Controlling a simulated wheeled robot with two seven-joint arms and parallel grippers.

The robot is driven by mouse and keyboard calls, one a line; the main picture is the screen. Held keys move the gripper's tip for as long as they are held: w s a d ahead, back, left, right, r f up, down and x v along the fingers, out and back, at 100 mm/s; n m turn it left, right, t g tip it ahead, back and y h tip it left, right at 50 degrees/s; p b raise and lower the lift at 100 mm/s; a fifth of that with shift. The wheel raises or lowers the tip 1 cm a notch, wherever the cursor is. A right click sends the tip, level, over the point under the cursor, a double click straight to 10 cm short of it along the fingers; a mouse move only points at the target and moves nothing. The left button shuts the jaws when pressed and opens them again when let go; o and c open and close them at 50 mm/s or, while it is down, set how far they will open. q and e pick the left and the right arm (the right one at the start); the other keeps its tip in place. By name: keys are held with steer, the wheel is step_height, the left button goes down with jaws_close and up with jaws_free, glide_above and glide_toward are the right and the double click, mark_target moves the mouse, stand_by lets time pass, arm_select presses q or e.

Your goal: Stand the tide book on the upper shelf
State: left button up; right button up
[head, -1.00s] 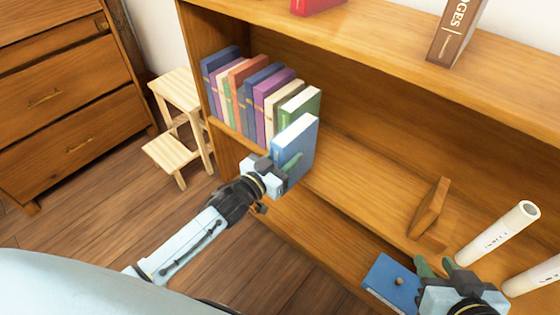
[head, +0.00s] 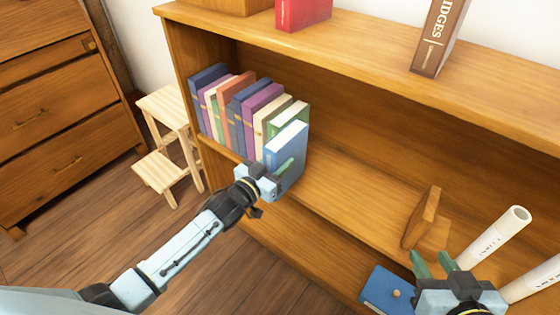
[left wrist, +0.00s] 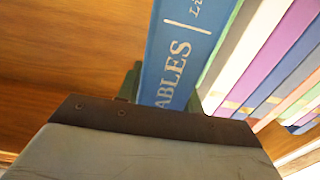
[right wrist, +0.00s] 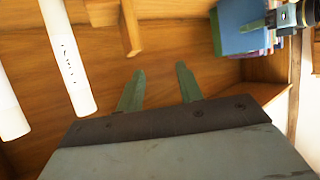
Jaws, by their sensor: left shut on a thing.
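The blue tide book (head: 286,148) stands upright at the right end of the row of books, beside the green book (head: 292,113). Its spine, with "ABLES" readable, faces the left wrist camera (left wrist: 178,50). My left gripper (head: 283,170) is shut on its spine side; the fingers are mostly hidden in the left wrist view. The book seems to be on the upper shelf (head: 345,185), but its bottom edge is partly hidden, so contact is unclear. My right gripper (head: 433,262) is open and empty in front of the shelves, its fingers apart in the right wrist view (right wrist: 158,90).
Right of the book the shelf is clear up to a wooden bookend-like piece (head: 422,217). White rolls (head: 495,235) stand at the right. A blue item with a round knob (head: 380,285) lies low. A red book (head: 303,12) and brown book (head: 440,35) are on top. A step stool (head: 168,130) stands left.

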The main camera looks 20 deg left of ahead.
arm_select(q)
steer(key=shift+r, duration=0.15)
steer(key=o, duration=1.3)
steer(key=shift+c, duration=0.2)
steer(key=shift+f, duration=0.25)
steer(key=p+v, duration=0.1)
steer(key=v, duration=0.3)
steer(key=shift+r+p, duration=0.15)
steer(key=shift+p, duration=0.2)
steer(key=p+v, duration=0.1)
steer(key=v, duration=0.3)
steer(key=shift+s+r, duration=0.1)
steer(key=shift+s, duration=0.05)
steer(key=p, duration=0.5)
glide_toward(269, 170)
steer(key=shift+v, duration=3.4)
steer(key=shift+d, duration=0.1)
arm_select(e)
steer(key=s+d+f+g+h, duration=0.3)
steer(key=s+d+f+g, duration=0.2)
steer(key=s+f+g, duration=0.2)
steer(key=s+g, duration=0.2)
steer(key=s, duration=0.2)
steer(key=shift+d+f+m, duration=0.3)
steer(key=shift+d+f, duration=0.1)
